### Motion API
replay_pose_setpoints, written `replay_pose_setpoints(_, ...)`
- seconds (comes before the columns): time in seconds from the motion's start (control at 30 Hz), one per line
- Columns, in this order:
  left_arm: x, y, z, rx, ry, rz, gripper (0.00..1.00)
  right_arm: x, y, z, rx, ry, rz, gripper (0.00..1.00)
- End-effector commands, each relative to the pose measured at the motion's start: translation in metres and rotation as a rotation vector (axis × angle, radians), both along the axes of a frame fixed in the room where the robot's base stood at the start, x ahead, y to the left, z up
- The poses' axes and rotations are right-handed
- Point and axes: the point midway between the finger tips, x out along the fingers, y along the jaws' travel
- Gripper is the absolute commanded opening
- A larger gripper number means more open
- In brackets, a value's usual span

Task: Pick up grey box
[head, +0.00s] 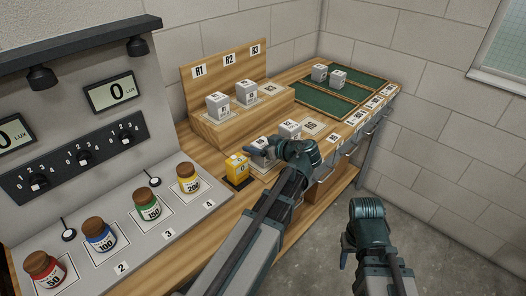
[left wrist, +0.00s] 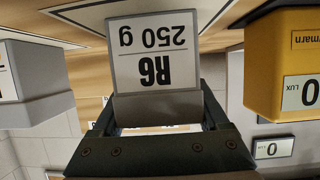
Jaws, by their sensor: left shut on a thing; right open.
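A grey box marked R6 250 g (left wrist: 155,55) is between the fingers of my left gripper (left wrist: 160,122) in the left wrist view, which shows it upside down. My left gripper is shut on it. In the head view the gripper (head: 280,150) is over the wooden bench, and the held grey box (head: 261,146) is partly hidden by it. I cannot tell whether the box touches the bench. Another grey box (head: 290,129) stands just behind; a grey box also shows at the left of the left wrist view (left wrist: 30,85). My right gripper (head: 347,255) is open and empty, beyond the bench's front edge.
A yellow lux meter (head: 237,168) stands close left of my left gripper and in the left wrist view (left wrist: 285,65). More grey boxes stand on the wooden step (head: 217,106) and in the green tray (head: 320,73). Several lidded jars (head: 98,234) stand on the grey panel.

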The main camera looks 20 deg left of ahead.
Motion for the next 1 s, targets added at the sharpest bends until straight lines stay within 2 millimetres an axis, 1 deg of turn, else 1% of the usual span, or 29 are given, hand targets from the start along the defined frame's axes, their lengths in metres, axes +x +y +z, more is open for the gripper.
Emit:
replay_pose_setpoints(0.03,0.0,0.0,0.0,0.0,0.0,0.0,0.21,0.0,0.0,0.0,0.0,0.0,0.0,0.5)
replay_pose_setpoints(0.1,0.0,0.0,0.0,0.0,0.0,0.0,0.08,0.0,0.0,0.0,0.0,0.0,0.0,0.5)
replay_pose_setpoints(0.13,0.0,0.0,0.0,0.0,0.0,0.0,0.04,0.0,0.0,0.0,0.0,0.0,0.0,0.5)
replay_pose_setpoints(0.37,0.0,0.0,0.001,0.001,0.0,0.0,0.04,0.0,0.0,0.001,0.0,0.0,0.0,0.5)
replay_pose_setpoints(0.57,0.0,0.0,0.009,0.001,0.0,0.0,0.04,0.0,0.0,0.009,0.0,0.0,0.0,0.5)
replay_pose_setpoints(0.77,0.0,0.0,0.031,0.001,0.0,0.0,0.04,0.0,0.0,0.031,0.0,0.0,0.0,0.5)
replay_pose_setpoints(1.0,0.0,0.0,0.069,0.001,0.0,0.0,0.04,0.0,0.0,0.069,0.0,0.0,-0.001,0.5)
